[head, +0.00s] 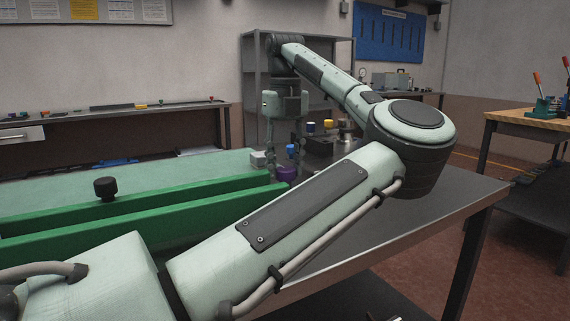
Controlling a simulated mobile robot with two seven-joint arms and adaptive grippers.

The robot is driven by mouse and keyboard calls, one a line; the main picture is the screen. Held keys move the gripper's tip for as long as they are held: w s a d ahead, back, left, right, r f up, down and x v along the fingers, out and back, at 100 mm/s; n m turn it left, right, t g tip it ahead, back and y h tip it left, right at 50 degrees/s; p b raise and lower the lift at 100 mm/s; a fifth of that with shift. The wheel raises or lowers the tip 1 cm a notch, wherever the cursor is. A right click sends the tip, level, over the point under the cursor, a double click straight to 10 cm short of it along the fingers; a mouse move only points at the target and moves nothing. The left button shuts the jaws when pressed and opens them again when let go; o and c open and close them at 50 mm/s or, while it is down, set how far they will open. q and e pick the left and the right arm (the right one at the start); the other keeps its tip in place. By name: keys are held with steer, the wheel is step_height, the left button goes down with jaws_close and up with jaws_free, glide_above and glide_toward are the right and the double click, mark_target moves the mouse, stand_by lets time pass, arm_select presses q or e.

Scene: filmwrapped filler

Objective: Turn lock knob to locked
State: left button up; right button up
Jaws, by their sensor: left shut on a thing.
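My left arm comes in from the lower left, bends at the right and reaches back over the bench. Its gripper (284,148) points down near the far end of the green rails. The fingers are dark and small in the picture, and look shut on a blue knob (290,151). The exact contact is too small to see. A purple knob (287,174) stands just in front of it at the rail end. No lock marking is readable. My right gripper is out of view.
A small pale block (258,159) sits left of the gripper. Blue (311,127) and yellow (328,124) pieces stand behind it to the right. The metal bench top (440,200) is bare at the right. A wooden-topped table (510,121) stands farther right.

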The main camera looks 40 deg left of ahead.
mark_target(286, 168)
arm_select(q)
steer(key=o, duration=1.2)
steer(key=shift+c, duration=0.2)
steer(key=shift+r, duration=4)
